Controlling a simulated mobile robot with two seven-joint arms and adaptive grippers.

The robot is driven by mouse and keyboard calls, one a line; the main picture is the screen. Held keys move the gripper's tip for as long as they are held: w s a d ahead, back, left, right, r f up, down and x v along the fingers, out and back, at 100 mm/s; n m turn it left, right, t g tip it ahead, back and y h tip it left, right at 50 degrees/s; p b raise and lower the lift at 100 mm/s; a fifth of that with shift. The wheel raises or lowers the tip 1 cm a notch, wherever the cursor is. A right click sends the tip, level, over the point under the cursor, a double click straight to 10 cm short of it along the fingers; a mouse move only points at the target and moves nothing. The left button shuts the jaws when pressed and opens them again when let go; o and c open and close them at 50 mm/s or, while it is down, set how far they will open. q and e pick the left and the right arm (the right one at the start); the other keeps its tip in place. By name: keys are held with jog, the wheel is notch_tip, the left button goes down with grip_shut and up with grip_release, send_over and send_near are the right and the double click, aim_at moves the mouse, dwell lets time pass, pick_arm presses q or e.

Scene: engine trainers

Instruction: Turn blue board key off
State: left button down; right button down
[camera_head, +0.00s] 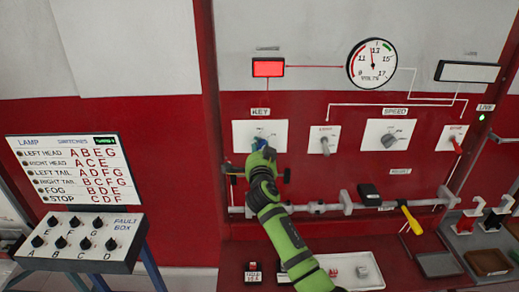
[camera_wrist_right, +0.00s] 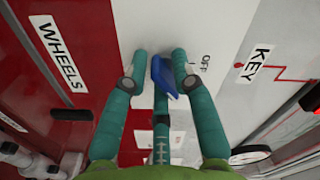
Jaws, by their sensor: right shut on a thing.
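The blue key (camera_wrist_right: 165,76) shows in the wrist view between the teal fingers of my right gripper (camera_wrist_right: 159,72). It stands out from a white plate, beside the printed word OFF. In the head view the white key plate (camera_head: 276,129) sits under the KEY label on the red board. My right gripper (camera_head: 260,152) is at the plate's lower middle and shut on the key, with my green arm coming up from below. The gripper mostly hides the key there, so its exact angle is hard to tell. My left gripper is out of view.
A lit red display (camera_head: 268,67) and a volts gauge (camera_head: 371,63) are above. Other switches and the speed knob (camera_head: 389,139) are to the right. A grey rail (camera_head: 320,208) with a yellow-handled tool (camera_head: 411,216) runs below. A fault box (camera_head: 78,240) stands at left.

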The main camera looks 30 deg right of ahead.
jog(key=shift+f+n+b, duration=0.25)
jog(key=shift+n+b, duration=0.35)
jog(key=shift+n, duration=0.4)
jog(key=n+b, duration=0.1)
jog(key=n, duration=0.1)
jog(key=shift+s+d+n, duration=0.1)
jog(key=shift+d+n, duration=0.05)
jog(key=shift+n, duration=0.25)
jog(key=n, duration=0.2)
jog(key=shift+r+n, duration=0.1)
jog(key=shift+n, duration=0.2)
jog(key=shift+d+r+n, duration=0.1)
jog(key=shift+d+n, duration=0.05)
jog(key=shift+n, duration=1.65)
jog(key=c, duration=1.2)
grip_release()
jog(key=shift+s, duration=0.1)
